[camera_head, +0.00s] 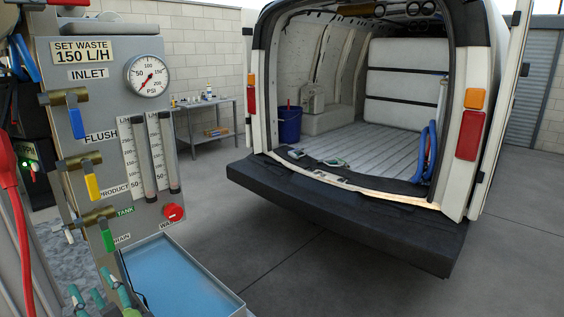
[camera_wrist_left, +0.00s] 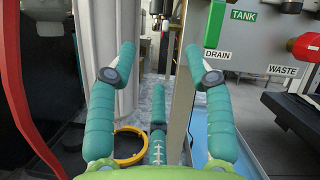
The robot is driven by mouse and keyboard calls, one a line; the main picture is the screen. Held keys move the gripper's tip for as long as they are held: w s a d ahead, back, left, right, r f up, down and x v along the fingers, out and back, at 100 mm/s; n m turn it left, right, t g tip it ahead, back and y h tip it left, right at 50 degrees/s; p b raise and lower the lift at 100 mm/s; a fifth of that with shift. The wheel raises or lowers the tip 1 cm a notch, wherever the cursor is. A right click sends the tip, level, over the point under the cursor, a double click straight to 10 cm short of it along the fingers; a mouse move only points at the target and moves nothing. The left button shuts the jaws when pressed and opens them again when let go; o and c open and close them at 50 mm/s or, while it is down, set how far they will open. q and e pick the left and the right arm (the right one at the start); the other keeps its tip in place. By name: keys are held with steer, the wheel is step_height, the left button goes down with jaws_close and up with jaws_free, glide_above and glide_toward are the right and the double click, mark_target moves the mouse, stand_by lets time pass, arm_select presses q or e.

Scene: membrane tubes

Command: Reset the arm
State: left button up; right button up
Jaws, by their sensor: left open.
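My left gripper (camera_head: 95,292) shows at the bottom left of the head view, below the panel's valves, with its teal fingers partly cut off by the frame edge. My right gripper shows in neither view.
The panel carries a blue valve handle (camera_head: 76,123), a yellow handle (camera_head: 92,187), a green handle (camera_head: 108,240), a pressure gauge (camera_head: 148,76) and a red knob (camera_head: 173,212). A blue tray (camera_head: 178,285) sits below. A red hose (camera_wrist_left: 22,100) hangs left. A van (camera_head: 345,215) stands open at right.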

arm_select(q)
steer(key=s+d+f+n+g+h, duration=0.1)
steer(key=s+f+n+g+h, duration=0.3)
steer(key=f, duration=0.6)
steer(key=s+d+f+n+g+h, duration=0.1)
steer(key=s+f+n+h, duration=0.45)
steer(key=f, duration=0.45)
steer(key=s+d+f+n+g+h, duration=0.2)
steer(key=s+d+f+n+h, duration=0.15)
steer(key=s+d, duration=0.3)
steer(key=s+d+f+n+g+h, duration=0.35)
steer(key=s+d+h, duration=0.2)
steer(key=d, duration=0.25)
step_height(320, 180, down, 26)
steer(key=s+b, duration=0.2)
steer(key=s, duration=0.1)
steer(key=s+a+f+g+b, duration=0.1)
steer(key=s+a+f, duration=0.2)
steer(key=s+f, duration=1.1)
steer(key=shift+s+f+g+b, duration=0.3)
steer(key=shift+s+f+g, duration=0.05)
steer(key=shift+s, duration=0.2)
